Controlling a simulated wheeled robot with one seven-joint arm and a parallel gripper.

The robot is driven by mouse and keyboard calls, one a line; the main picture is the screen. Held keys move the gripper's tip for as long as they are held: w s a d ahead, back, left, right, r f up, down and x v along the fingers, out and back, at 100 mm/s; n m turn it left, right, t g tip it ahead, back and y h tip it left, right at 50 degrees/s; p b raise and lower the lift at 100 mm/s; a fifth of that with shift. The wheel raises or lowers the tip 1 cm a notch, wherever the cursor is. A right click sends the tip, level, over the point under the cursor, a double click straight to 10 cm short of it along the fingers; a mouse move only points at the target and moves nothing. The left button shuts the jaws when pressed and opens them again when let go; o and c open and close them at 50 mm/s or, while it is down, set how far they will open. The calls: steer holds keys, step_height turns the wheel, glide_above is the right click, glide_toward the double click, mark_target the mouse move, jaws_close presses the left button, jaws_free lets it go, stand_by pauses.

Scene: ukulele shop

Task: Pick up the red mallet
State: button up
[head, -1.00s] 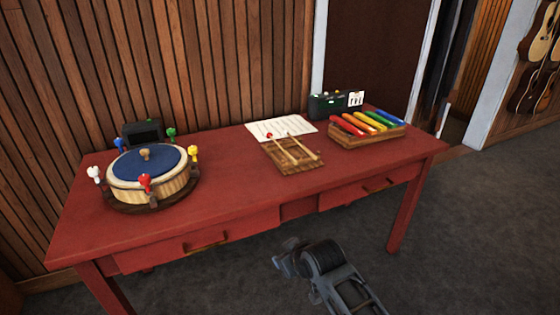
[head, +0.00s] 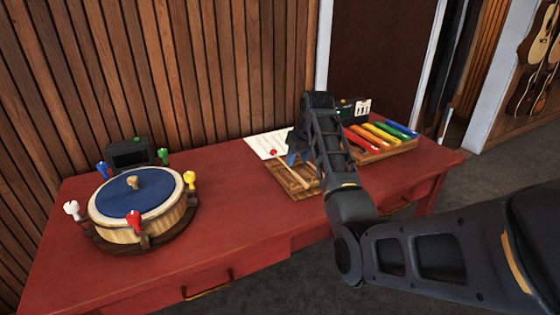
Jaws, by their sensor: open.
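The red mallet, with a red head (head: 273,153) and a pale wooden stick (head: 292,172), lies on a slatted wooden rack (head: 282,182) on the red table.
A blue-topped drum (head: 135,207) with coloured pegs stands at the left on the red table (head: 235,225). A dark box (head: 128,153) is behind it. A paper sheet (head: 262,145) lies behind the rack. Coloured bars (head: 376,133) are to the right. The table's middle is clear.

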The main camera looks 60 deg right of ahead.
mark_target(295, 173)
steer(key=x, duration=0.5)
steer(key=d+x, duration=0.1)
steer(key=x, duration=0.1)
steer(key=shift+s+d+f, duration=0.1)
steer(key=shift+s+f, duration=0.15)
steer(key=shift+f, duration=0.15)
steer(key=shift+c, duration=0.2)
jaws_close()
